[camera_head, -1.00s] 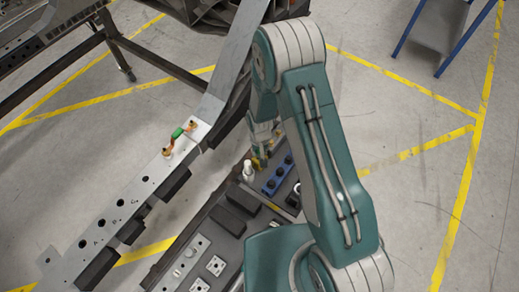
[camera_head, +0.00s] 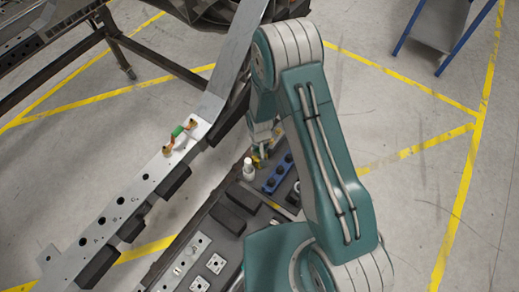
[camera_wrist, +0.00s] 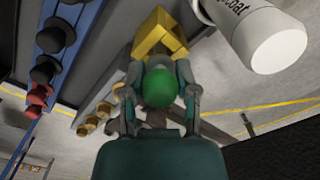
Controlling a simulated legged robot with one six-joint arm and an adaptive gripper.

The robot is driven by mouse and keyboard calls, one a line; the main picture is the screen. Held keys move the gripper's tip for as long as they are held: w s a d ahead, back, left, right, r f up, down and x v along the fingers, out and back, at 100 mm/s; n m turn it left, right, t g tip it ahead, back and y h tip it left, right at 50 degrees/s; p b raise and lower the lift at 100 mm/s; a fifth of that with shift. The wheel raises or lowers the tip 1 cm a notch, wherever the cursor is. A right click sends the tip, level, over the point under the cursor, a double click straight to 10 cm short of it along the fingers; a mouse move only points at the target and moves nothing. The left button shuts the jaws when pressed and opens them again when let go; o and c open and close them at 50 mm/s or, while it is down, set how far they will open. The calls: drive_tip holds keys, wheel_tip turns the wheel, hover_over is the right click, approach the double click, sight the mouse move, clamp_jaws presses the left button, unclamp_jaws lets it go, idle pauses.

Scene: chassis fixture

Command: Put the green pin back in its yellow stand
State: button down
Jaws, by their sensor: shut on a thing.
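My gripper (camera_wrist: 160,92) is shut on the green pin (camera_wrist: 160,87), whose round green head shows between the two fingers in the wrist view. The pin's shaft is hidden behind its head and the fingers. The yellow stand (camera_wrist: 158,35) is an angular block just beyond the pin in the wrist view. In the head view, my gripper (camera_head: 262,145) is low over the dark bench, close to the yellow stand (camera_head: 257,161), which is small and partly covered. I cannot tell whether the pin touches the stand.
A white bottle (camera_wrist: 268,38) stands close to the right of the stand in the wrist view. A blue rail (camera_head: 277,175) with dark knobs lies beside the stand. A grey metal beam (camera_head: 130,205) with a green-and-copper handle (camera_head: 178,132) runs to the left.

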drive_tip(key=shift+f, duration=0.85)
drive_tip(key=shift+c, duration=1.5)
unclamp_jaws()
drive_tip(key=shift+c, duration=0.5)
drive_tip(key=shift+r, duration=3.5)
